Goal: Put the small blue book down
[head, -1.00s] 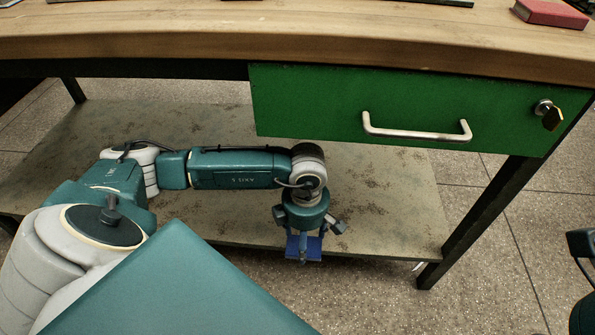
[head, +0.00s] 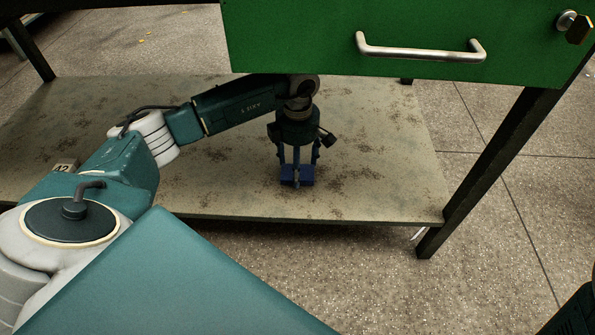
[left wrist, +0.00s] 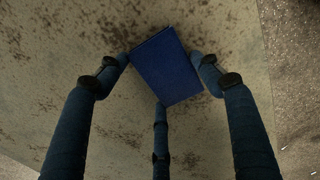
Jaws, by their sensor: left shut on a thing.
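The small blue book (head: 306,173) is between the fingers of my left gripper (head: 297,168), low over the lower shelf (head: 380,190) of the workbench. I cannot tell whether the book touches the shelf. In the left wrist view, the blue book (left wrist: 166,66) shows its flat blue face, with the fingers of my left gripper (left wrist: 163,72) around its edges and the stained shelf (left wrist: 60,60) behind it. My left gripper is shut on the book and points down. My right gripper is not in view.
A green drawer (head: 400,30) with a metal handle (head: 420,52) hangs above the shelf, close over my left forearm. A dark table leg (head: 490,160) stands at the right. The shelf around the book is clear.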

